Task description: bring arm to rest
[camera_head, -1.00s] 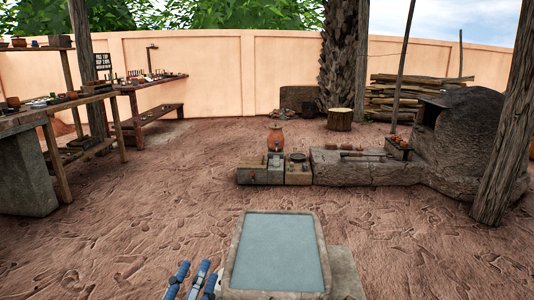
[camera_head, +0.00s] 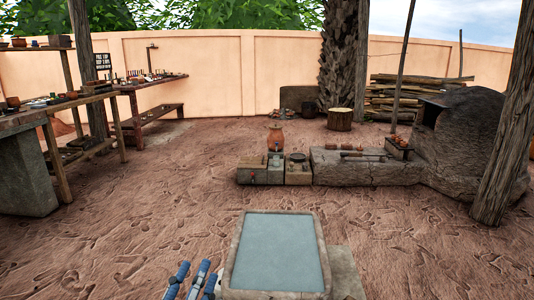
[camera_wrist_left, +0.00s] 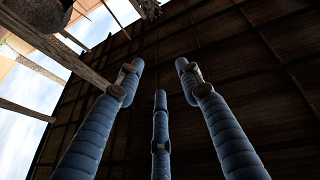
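My left gripper (camera_head: 193,279) shows at the bottom of the head view, left of the water trough. Its blue fingers point up and away and are spread apart. In the left wrist view the three fingers of this gripper (camera_wrist_left: 160,85) stand apart with nothing between them. That camera looks up at a dark roof (camera_wrist_left: 250,70). My right gripper is in neither view.
A stone trough (camera_head: 232,262) filled with water stands close in front. A low stone ledge (camera_head: 375,175) with a clay pot (camera_head: 275,138) lies beyond it, and a domed kiln (camera_head: 460,140) is at the right. Work tables (camera_head: 40,120) stand at the left. Bare ground lies between.

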